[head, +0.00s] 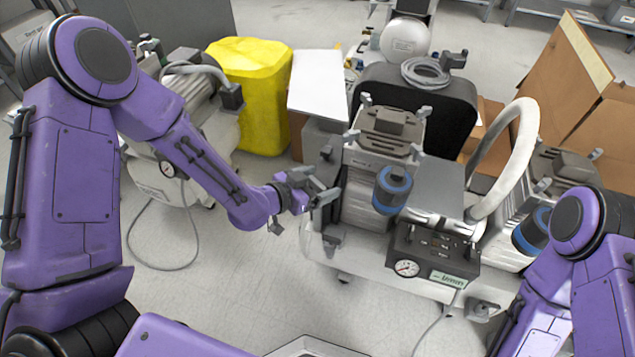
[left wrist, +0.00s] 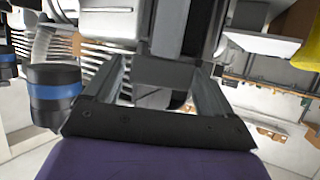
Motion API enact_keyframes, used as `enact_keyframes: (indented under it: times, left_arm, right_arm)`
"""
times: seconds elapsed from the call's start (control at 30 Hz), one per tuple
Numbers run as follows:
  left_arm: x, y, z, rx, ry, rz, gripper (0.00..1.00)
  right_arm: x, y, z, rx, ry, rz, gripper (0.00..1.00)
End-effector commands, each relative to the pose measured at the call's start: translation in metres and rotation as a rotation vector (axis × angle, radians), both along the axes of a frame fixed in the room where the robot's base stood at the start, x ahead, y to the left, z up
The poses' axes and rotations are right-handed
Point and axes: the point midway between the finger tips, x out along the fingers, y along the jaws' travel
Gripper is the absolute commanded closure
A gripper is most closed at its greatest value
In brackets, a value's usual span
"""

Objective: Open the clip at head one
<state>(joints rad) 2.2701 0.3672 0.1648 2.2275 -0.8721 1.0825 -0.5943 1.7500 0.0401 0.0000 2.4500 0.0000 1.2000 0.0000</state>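The front compressor head (head: 385,133) is a ribbed grey block with small grey clips at its top corners. The front left clip (head: 351,136) and the front right clip (head: 415,151) show in the head view. I cannot tell which clip belongs to head one. My left gripper (head: 328,190) is beside the left side of this head, below the clips. In the left wrist view its two fingers (left wrist: 160,75) stand apart, with grey parts of the machine seen beyond and between them. No held thing shows. My right gripper is out of view.
A blue-banded black cylinder (head: 391,188) and a control box with a gauge (head: 407,267) are at the compressor's front. A thick white hose (head: 507,160) arches on the right. A yellow container (head: 250,95) and another compressor stand left. The floor at front left is mostly clear.

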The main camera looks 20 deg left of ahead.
Motion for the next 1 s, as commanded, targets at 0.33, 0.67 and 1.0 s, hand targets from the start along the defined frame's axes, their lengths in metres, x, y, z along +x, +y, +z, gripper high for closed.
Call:
enact_keyframes:
  times: [0.33, 0.67, 1.0]
  left_arm:
    - [-0.0003, 0.0002, -0.0001, 0.001, 0.001, 0.009, 0.62]
    - [-0.0011, -0.0008, -0.0002, 0.002, 0.001, 0.153, 0.62]
    - [-0.0011, -0.0008, 0.0009, 0.002, 0.001, 0.381, 0.62]
  right_arm:
    - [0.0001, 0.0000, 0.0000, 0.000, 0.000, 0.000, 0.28]
    - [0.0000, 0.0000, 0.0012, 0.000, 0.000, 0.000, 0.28]
    - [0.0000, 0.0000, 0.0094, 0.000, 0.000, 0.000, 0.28]
